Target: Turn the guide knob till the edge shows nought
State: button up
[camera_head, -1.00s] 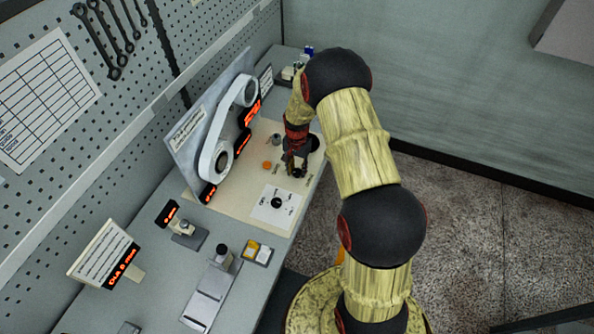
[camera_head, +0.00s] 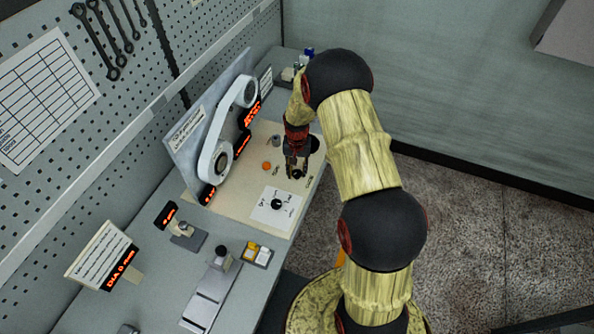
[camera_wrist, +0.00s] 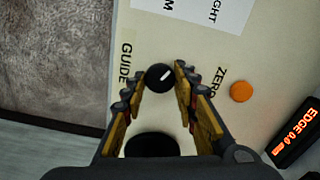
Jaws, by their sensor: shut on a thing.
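The guide knob (camera_wrist: 159,77) is small, round and black with a white pointer line, beside the printed word GUIDE in the wrist view. My gripper (camera_wrist: 157,83) is shut on it, one finger on each side. In the head view my gripper (camera_head: 296,168) points down at the panel's right part and largely covers the knob. The edge display (camera_wrist: 295,133) glows orange at the wrist view's right border. It reads EDGE and a number near nought; I cannot read its last digit surely.
An orange button (camera_wrist: 241,92) sits by the word ZERO, right of my fingers. A second black round part (camera_wrist: 152,146) lies between the fingers' bases. Another black knob (camera_head: 277,204) stands on a white plate. The upright board with white tape (camera_head: 213,150) stands to the left.

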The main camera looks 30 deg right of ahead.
aim_at(297, 172)
jog(key=o, duration=1.1)
jog(key=shift+o, duration=0.3)
jog(key=shift+r, duration=0.1)
notch_tip(297, 172, up, 12)
